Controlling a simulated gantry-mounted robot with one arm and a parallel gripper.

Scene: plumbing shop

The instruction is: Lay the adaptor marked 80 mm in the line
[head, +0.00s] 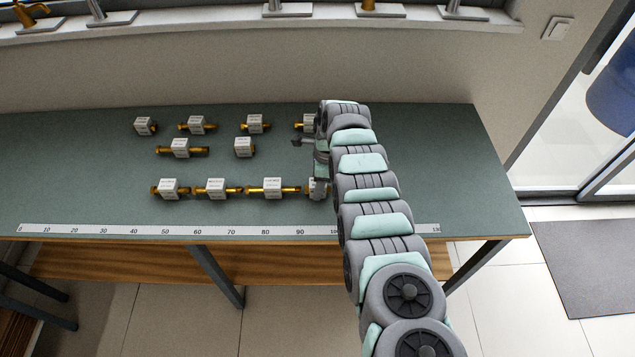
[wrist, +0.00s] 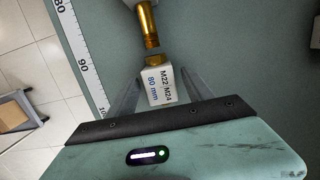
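The adaptor marked M22/M24 80 mm (wrist: 158,84) is a white block with a brass nut at its far end. It sits between the two fingers of my gripper (wrist: 160,78) in the wrist view. Whether both fingers press on it is unclear. Its nut faces the threaded brass end of a neighbouring adaptor (wrist: 148,26), with a narrow gap showing. In the head view the 80 mm adaptor (head: 317,189) is at the right end of the front row, partly hidden by my arm. The line's other white adaptors (head: 272,187), (head: 217,188), (head: 168,188) lie left of it.
Several loose adaptors (head: 255,123) lie in the rows behind on the green bench (head: 90,170). One near my arm (head: 308,122) is partly covered. A ruler strip (head: 130,231) runs along the front edge. The bench's right end is clear.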

